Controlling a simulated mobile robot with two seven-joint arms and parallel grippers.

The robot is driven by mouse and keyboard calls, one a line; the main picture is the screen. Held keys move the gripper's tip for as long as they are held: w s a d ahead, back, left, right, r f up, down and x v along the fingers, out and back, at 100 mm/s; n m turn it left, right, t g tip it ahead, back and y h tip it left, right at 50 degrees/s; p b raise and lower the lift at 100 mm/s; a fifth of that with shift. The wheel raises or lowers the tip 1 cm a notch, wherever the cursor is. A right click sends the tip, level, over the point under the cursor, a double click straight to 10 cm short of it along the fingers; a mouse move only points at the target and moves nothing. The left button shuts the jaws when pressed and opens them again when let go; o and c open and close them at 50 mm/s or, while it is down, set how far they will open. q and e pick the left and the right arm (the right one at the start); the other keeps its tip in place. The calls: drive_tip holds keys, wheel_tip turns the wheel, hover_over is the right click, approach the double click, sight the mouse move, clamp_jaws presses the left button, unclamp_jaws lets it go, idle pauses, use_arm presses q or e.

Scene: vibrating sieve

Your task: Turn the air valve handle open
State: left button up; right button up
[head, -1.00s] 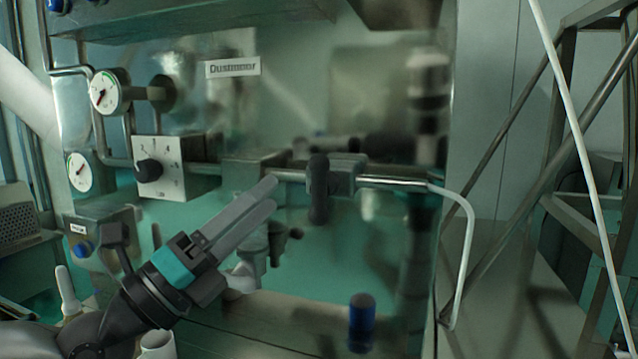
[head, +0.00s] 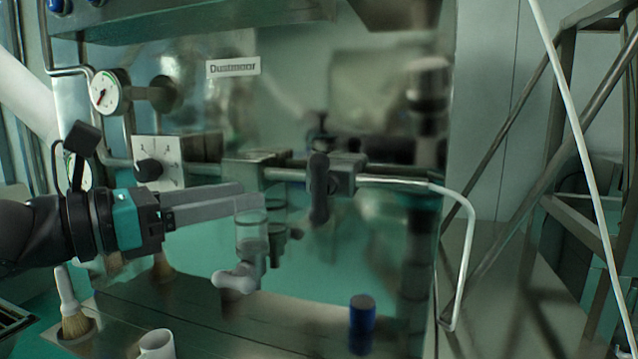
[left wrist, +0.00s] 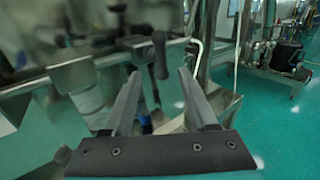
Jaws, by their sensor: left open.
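The air valve handle (head: 319,188) is a dark grey lever on a metal pipe, hanging upright in front of its valve block (head: 343,178). It also shows in the left wrist view (left wrist: 160,55), in line with the gap between my fingers and beyond their tips. My left gripper (head: 252,197) is open and empty, pointing right, with its fingertips to the left of the handle and apart from it. In the left wrist view the two fingers (left wrist: 158,75) stand well apart. My right gripper is not in view.
A square dial panel (head: 158,163) and a pressure gauge (head: 109,92) are near my left arm. A clear fitting with a light grey handle (head: 234,280) hangs below my fingers. A blue cylinder (head: 361,322), a brush (head: 72,305) and a white cup (head: 157,344) stand lower down.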

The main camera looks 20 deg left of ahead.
sight(312, 179)
use_arm(q)
drive_tip(key=shift+p+x, duration=0.95)
drive_tip(key=shift+x, duration=3.1)
drive_tip(key=p+x, duration=0.2)
drive_tip(key=x, duration=0.1)
drive_tip(key=shift+w+d+r, duration=0.15)
drive_tip(key=shift+w+r, duration=0.05)
drive_tip(key=shift+x, duration=0.9)
drive_tip(key=shift+f, duration=0.15)
clamp_jaws()
